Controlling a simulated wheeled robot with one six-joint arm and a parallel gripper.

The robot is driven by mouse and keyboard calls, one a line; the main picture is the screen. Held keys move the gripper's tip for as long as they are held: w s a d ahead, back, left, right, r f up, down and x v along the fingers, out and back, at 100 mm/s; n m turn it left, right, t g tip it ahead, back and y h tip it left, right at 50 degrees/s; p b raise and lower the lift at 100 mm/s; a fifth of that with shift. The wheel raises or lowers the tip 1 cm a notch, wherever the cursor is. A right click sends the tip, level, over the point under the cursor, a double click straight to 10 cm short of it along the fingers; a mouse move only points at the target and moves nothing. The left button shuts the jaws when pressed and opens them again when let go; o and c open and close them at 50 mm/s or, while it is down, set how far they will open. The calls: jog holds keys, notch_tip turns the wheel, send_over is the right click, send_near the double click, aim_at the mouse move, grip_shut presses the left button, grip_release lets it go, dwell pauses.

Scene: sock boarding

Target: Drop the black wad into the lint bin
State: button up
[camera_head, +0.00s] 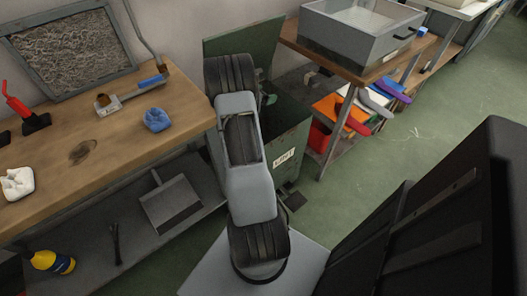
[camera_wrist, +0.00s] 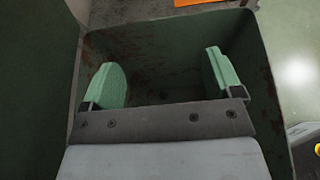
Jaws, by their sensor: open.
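The green lint bin (camera_head: 290,133) stands between the two benches with its lid raised and a label on its front. In the wrist view I look down into the open bin (camera_wrist: 262,60), whose inside is dark and rust-marked. My gripper (camera_wrist: 168,78) is open, its two green fingers wide apart over the bin mouth, with nothing between them. I cannot make out the black wad in either view; the bin's floor is dark and partly hidden by my gripper. In the head view my arm covers part of the bin.
A blue wad (camera_head: 157,120) and a white wad (camera_head: 18,183) lie on the wooden bench (camera_head: 120,135). A red-handled tool (camera_head: 30,115) stands there too. A dustpan (camera_head: 170,202) and yellow bottle (camera_head: 52,262) are below. A grey basin (camera_head: 358,38) stands right of the bin.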

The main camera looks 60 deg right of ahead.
jog(key=s+a+r+p, duration=0.3)
jog(key=s+a+r, duration=0.5)
jog(key=a+r, duration=0.3)
jog(key=shift+a+r, duration=0.2)
jog(key=shift+r, duration=0.75)
jog(key=shift+s, duration=0.1)
